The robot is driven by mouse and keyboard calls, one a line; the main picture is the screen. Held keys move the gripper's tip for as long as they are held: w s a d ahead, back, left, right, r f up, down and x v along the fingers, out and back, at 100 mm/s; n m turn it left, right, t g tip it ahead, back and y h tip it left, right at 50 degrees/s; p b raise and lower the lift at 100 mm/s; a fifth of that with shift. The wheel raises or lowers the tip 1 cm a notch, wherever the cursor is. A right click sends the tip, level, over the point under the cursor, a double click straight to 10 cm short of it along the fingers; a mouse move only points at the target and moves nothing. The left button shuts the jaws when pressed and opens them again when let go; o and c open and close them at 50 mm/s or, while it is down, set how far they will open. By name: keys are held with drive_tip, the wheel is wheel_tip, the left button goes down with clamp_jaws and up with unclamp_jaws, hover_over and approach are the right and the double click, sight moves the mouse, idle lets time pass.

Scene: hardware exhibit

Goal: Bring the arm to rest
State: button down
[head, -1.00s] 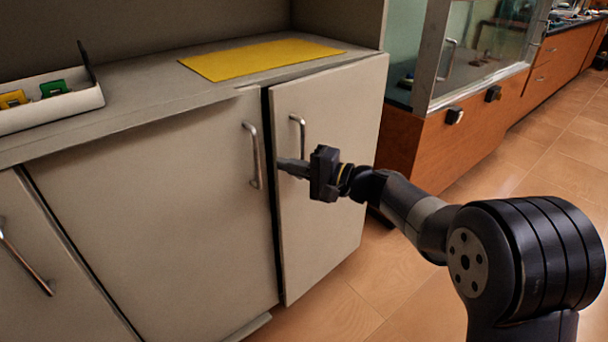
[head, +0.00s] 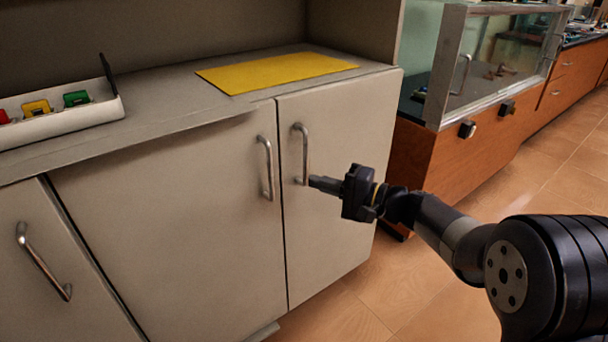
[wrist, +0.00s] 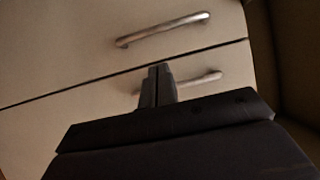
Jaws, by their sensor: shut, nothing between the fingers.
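My gripper (head: 318,184) is shut and empty. In the head view its fingertips are at the lower part of the right door's handle (head: 302,155); I cannot tell whether they touch it. In the wrist view my gripper (wrist: 157,75) shows its closed fingers covering part of one metal handle (wrist: 207,78), with another handle (wrist: 165,29) beyond the door seam. The right cabinet door (head: 340,125) stands flush with the left door (head: 180,220), with a thin seam between them. My arm reaches in from the lower right.
A yellow mat (head: 275,72) lies on the grey counter (head: 165,120). A white tray (head: 65,124) with coloured pieces stands at the counter's left. A glass case on a wooden base (head: 420,160) is to the right. The tiled floor (head: 430,300) in front is open.

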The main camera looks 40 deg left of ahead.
drive_tip(key=d, duration=0.3)
drive_tip(key=w+d+p, duration=0.1)
drive_tip(key=d, duration=0.1)
drive_tip(key=shift+d, duration=0.25)
drive_tip(key=shift+s, duration=0.1)
drive_tip(key=s+a+b, duration=0.1)
drive_tip(key=a+b, duration=0.1)
drive_tip(key=a, duration=0.7)
drive_tip(key=shift+s+a+b, duration=0.3)
drive_tip(key=shift+s+a, duration=0.05)
drive_tip(key=shift+s, duration=0.05)
